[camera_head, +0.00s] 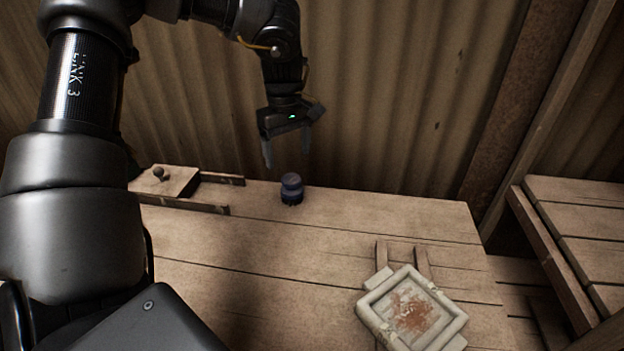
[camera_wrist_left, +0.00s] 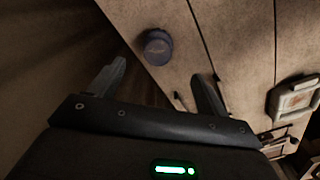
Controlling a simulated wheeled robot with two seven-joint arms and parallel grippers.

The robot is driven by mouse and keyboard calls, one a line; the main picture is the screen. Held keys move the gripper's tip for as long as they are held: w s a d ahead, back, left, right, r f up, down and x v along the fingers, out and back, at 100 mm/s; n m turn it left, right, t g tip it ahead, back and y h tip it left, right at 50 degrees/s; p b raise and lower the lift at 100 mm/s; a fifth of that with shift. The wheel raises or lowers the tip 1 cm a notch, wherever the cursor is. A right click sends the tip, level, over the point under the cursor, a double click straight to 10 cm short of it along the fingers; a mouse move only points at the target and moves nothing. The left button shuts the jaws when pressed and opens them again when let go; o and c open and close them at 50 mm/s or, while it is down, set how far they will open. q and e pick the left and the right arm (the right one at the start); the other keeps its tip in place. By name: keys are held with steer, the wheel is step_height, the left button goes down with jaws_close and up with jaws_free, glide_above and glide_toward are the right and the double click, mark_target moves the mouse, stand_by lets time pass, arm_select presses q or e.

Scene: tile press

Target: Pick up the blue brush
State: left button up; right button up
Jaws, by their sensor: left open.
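The blue brush (camera_head: 291,188) is a small, dark blue, round-topped thing standing upright near the far edge of the wooden table (camera_head: 330,235). My left gripper (camera_head: 287,158) is open and empty, above the table's far edge and close to the brush. In the left wrist view the brush (camera_wrist_left: 157,47) shows from above, beyond the tips of the open fingers (camera_wrist_left: 160,85) and apart from them. My right gripper is in neither view.
A pale square frame (camera_head: 410,310) with reddish powder lies at the front right. A wooden board with a knob (camera_head: 165,180) and low rails sits at the back left. A corrugated wall (camera_head: 400,90) rises close behind the table. The table's middle is clear.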

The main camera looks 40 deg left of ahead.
mark_target(291, 178)
arm_select(q)
steer(key=shift+w+d+f, duration=0.1)
steer(key=shift+w+d, duration=0.15)
steer(key=shift+w, duration=0.15)
steer(key=shift+s+f, duration=0.15)
steer(key=shift+f, duration=0.1)
step_height(291, 178, down, 5)
steer(key=shift+a+r, duration=0.1)
steer(key=shift+a, duration=0.05)
steer(key=shift+s, duration=0.2)
step_height(291, 178, down, 5)
steer(key=shift+w+a+f, duration=0.1)
steer(key=shift+w, duration=0.05)
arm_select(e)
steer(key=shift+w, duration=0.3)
arm_select(q)
steer(key=shift+c, duration=0.5)
steer(key=c, duration=1)
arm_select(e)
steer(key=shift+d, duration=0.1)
